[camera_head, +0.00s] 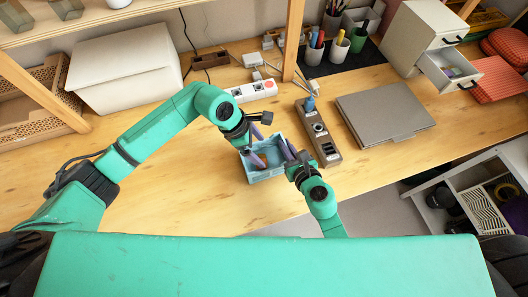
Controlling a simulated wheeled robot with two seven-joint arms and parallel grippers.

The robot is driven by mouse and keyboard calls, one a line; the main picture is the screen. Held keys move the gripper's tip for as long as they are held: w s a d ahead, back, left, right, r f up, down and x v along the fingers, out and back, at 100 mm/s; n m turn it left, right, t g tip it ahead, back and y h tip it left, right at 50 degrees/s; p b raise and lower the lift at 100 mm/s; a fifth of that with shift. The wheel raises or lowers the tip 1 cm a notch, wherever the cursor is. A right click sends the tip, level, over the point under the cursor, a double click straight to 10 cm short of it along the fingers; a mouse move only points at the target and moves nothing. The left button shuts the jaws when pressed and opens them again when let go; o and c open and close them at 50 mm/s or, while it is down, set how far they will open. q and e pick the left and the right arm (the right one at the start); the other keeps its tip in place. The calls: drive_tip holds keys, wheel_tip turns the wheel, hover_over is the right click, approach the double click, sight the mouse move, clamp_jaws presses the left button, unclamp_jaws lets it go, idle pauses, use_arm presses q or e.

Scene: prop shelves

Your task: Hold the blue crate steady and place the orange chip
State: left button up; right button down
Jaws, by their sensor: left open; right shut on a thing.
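The blue crate (268,177) is a small light-blue open box on the wooden table, near the middle of the view. My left gripper (256,150) is open, pointing down into the crate's left part. My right gripper (289,151) is at the crate's right side and shut on its right wall. A small orange-red patch (262,158) shows inside the crate beside the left fingers. It looks like the orange chip, but the fingers partly hide it and its exact lie is unclear.
A dark power strip (318,133) lies just right of the crate, with a closed grey laptop (384,113) beyond. A white power strip (252,91) lies behind the crate. A shelf post (292,40) stands behind. The table left of the crate is clear.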

drive_tip(key=shift+s, duration=0.1)
use_arm(q)
drive_tip(key=d+r+v, duration=0.1)
drive_tip(key=d+v, duration=0.1)
drive_tip(key=v, duration=1.1)
drive_tip(key=shift+d+r, duration=0.2)
drive_tip(key=shift+r, duration=0.1)
use_arm(e)
drive_tip(key=c, duration=0.9)
unclamp_jaws()
use_arm(q)
drive_tip(key=shift+w, duration=0.1)
use_arm(e)
drive_tip(key=v, duration=1.2)
